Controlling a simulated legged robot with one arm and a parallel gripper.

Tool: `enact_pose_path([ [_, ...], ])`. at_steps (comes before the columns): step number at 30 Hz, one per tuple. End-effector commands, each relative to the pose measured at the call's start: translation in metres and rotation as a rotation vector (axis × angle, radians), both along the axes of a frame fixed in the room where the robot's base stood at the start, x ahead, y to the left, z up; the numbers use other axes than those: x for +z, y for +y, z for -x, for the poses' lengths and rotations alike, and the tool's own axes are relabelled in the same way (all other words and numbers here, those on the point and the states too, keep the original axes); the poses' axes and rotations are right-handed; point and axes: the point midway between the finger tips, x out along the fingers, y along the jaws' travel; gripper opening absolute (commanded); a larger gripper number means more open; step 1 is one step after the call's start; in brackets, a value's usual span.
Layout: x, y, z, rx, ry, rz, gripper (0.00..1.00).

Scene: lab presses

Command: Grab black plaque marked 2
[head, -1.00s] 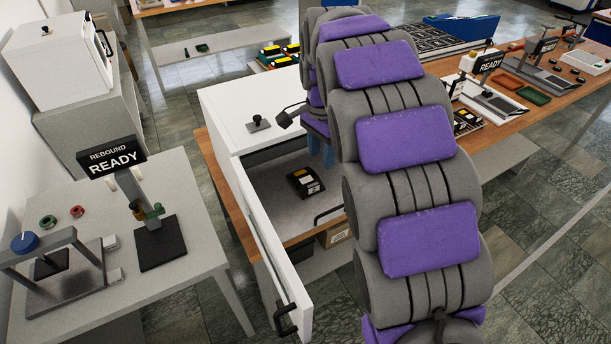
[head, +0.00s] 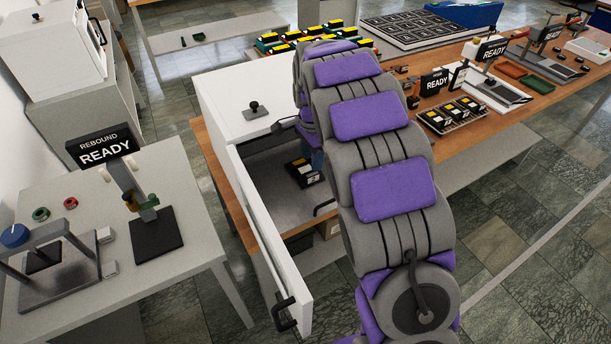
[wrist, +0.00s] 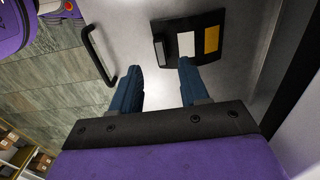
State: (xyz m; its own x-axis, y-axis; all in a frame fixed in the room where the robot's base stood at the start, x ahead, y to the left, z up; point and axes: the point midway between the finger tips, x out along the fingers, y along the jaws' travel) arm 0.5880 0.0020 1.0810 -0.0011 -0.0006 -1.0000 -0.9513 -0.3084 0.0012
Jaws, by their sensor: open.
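A black block (head: 304,173) with a white and a yellow patch lies on the grey floor of the open white cabinet. It also shows in the wrist view (wrist: 207,22), at the top and right of centre. I cannot read a number on it. My gripper (wrist: 160,66) is open and empty, its two blue fingers pointing toward the block. In the picture the right fingertip overlaps the block's lower edge, and the left finger is off to its left. I cannot tell whether they touch. In the head view my arm covers most of my gripper.
The white cabinet (head: 243,100) has its door (head: 262,235) swung open toward the front. A black bar handle (wrist: 97,55) stands left of the fingers. A table (head: 185,205) with a REBOUND READY sign (head: 103,150) is at the left. A long wooden bench (head: 520,108) with devices is at the right.

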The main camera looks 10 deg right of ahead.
Motion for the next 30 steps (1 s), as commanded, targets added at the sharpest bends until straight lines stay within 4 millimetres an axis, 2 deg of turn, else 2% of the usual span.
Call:
enact_pose_path([
  [1, -0.007, 0.000, 0.000, 0.000, 0.002, 0.000, 0.45],
  [10, -0.023, 0.000, 0.000, 0.001, 0.002, 0.000, 0.45],
  [19, -0.063, -0.001, -0.002, 0.001, 0.000, 0.000, 0.45],
  [26, -0.064, -0.001, -0.002, 0.001, -0.001, 0.001, 0.45],
  [30, -0.064, -0.001, -0.002, 0.001, -0.001, 0.001, 0.33],
])
